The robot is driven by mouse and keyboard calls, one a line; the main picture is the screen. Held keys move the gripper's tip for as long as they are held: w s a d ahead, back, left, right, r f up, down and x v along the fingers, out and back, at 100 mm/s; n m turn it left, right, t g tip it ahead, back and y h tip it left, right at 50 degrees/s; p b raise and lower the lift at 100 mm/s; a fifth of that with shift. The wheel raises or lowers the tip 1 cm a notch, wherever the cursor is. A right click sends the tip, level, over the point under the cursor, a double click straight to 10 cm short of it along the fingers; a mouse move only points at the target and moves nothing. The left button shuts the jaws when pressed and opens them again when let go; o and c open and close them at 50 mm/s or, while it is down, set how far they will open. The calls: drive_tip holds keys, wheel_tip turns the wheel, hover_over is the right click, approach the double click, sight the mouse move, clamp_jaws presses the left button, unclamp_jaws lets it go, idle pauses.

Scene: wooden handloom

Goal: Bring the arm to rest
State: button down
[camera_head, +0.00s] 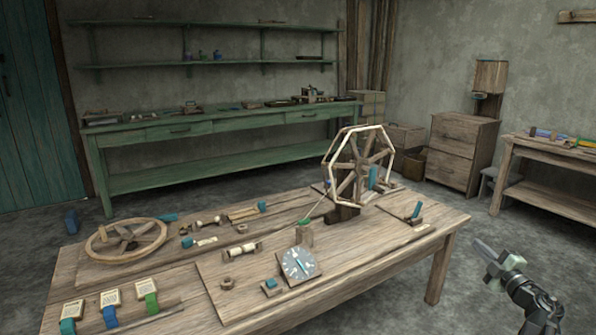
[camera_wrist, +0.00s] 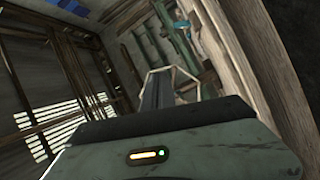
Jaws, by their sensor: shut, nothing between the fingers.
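My gripper (camera_head: 486,250) is at the lower right in the head view, beyond the right edge of the wooden worktable (camera_head: 345,297). Its fingers are shut with nothing between them, and they point up and to the left. In the wrist view my shut gripper (camera_wrist: 165,75) shows in the middle, tilted against the room. It touches nothing that I can see.
A green bench (camera_head: 235,124) lines the back wall. A side table (camera_head: 555,200) stands at the right. Floor around my gripper looks clear.

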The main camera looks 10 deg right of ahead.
drive_tip(key=w+a+m+g+h, duration=0.2)
drive_tip(key=w+m+h, duration=0.4)
drive_tip(key=m+h, duration=0.35)
drive_tip(key=a+f+m+g+y+p, duration=0.1)
drive_tip(key=a+f+m+g+y, duration=0.1)
drive_tip(key=a+f+m+g, duration=0.8)
drive_tip(key=s+a+f+n+g+y, duration=0.2)
drive_tip(key=s+a+f, duration=0.35)
drive_tip(key=a, duration=0.55)
drive_tip(key=s+a+f+n+g+y, duration=0.1)
drive_tip(key=s+a+f+g+y, duration=0.4)
drive_tip(key=a, duration=0.6)
drive_tip(key=s+a+f+n, duration=0.25)
drive_tip(key=s+a, duration=0.35)
drive_tip(key=a, duration=0.5)
wheel_tip(320, 180, up, 38)
drive_tip(key=d+p, duration=0.1)
drive_tip(key=p, duration=3.8)
drive_tip(key=shift+f+m, duration=0.25)
drive_tip(key=shift+m, duration=0.05)
drive_tip(key=shift+w+f, duration=0.1)
drive_tip(key=shift+a, duration=0.1)
